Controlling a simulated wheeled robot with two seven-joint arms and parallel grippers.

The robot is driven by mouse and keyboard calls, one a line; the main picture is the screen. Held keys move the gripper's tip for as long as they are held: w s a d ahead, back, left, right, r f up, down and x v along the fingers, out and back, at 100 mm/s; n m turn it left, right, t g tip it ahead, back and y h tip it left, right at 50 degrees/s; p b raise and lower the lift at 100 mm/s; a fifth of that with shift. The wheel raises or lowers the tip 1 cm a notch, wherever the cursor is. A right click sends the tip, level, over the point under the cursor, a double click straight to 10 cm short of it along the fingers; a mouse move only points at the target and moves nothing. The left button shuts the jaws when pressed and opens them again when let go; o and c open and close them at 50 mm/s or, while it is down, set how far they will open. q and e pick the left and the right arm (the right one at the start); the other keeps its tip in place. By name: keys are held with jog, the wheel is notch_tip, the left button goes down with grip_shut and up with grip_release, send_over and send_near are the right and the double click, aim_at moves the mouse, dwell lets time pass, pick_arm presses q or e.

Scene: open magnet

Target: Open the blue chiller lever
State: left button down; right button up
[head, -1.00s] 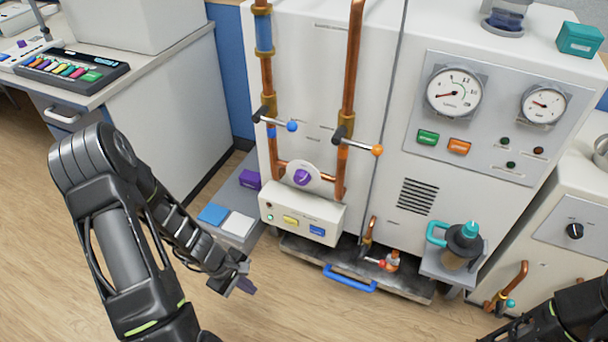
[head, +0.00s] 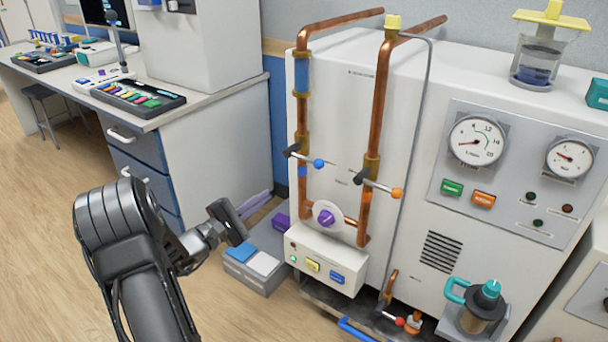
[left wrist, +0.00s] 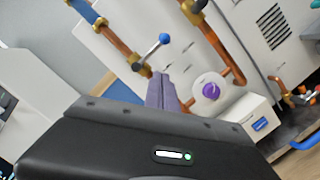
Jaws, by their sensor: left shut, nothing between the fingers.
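The blue chiller lever (head: 304,158) is a dark-based rod with a blue ball end, on the left copper pipe of the white chiller cabinet (head: 460,80). The rod points right and slightly down. The lever also shows in the left wrist view (left wrist: 152,50), above my fingertips. My left gripper (head: 268,194) is left of and lower than the lever, apart from it. Its purple-grey fingers are shut and empty; they also show in the left wrist view (left wrist: 165,76), pointing towards the pipe. My right gripper is not in view.
An orange-ball lever (head: 380,184) sits on the right copper pipe. A purple dial (head: 326,217) and a button box (head: 325,262) are below. A low grey box (head: 255,272) with blue and white pads stands beside the cabinet. A lab bench (head: 190,130) stands at left.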

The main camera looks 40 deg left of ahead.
pick_arm(q)
jog(key=shift+w, duration=0.15)
jog(key=w+d+r, duration=0.3)
jog(key=w+d, duration=0.1)
jog(key=w, duration=0.7)
jog(key=shift+w+d, duration=0.15)
jog(key=shift+w, duration=0.25)
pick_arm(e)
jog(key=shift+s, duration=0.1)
pick_arm(q)
jog(key=shift+r+n, duration=0.15)
jog(key=shift+n, duration=0.25)
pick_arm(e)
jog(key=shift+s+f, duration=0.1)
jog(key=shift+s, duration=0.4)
